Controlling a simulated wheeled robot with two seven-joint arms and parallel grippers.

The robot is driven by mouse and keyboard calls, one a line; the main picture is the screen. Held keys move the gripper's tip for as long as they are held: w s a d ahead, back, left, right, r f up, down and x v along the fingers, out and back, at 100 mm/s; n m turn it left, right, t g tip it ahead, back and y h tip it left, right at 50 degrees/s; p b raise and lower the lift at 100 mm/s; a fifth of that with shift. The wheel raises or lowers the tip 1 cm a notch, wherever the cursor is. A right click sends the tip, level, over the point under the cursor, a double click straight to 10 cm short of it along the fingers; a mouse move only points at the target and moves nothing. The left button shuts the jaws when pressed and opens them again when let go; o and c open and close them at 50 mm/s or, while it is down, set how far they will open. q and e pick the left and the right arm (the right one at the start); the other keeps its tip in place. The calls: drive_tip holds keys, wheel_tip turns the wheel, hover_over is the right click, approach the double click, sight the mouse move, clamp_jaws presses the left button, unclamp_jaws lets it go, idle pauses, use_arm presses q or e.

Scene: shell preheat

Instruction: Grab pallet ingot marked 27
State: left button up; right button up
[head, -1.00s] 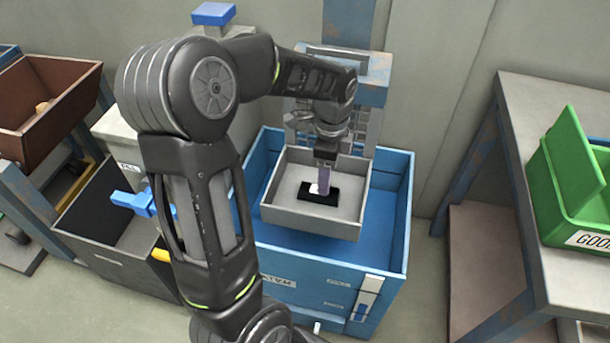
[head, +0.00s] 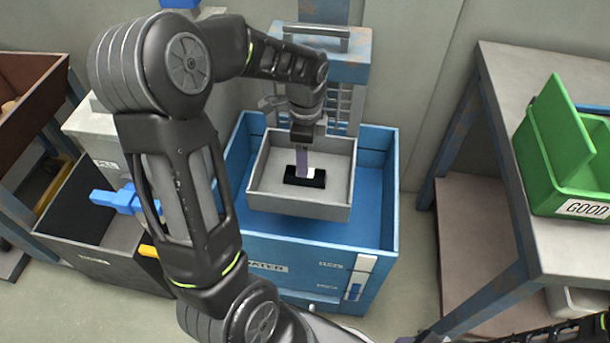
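A small black block (head: 291,179) with a white patch lies in a grey open-topped tray (head: 300,208) within a blue bin; I cannot read any number on it. My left gripper (head: 303,165) points straight down into the tray from above. A narrow purple-grey part below the wrist reaches the black block and covers part of it. I cannot tell whether the fingers are open or shut, or whether they touch the block. My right gripper is out of view; only a dark piece of arm shows at the lower right edge.
The blue bin (head: 385,222) surrounds the tray, with a blue-grey frame (head: 348,68) behind it. A green container (head: 548,190) labelled GOOD stands on a table at the right. A dark open bin (head: 110,262) and a brown bin (head: 25,110) are at the left.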

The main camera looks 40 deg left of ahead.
sight(316, 178)
use_arm(q)
drive_tip(key=shift+f, duration=0.1)
wheel_tip(316, 178, down, 5)
drive_tip(key=shift+f+b, duration=0.1)
drive_tip(key=shift+b, duration=0.5)
clamp_jaws()
idle(0.7)
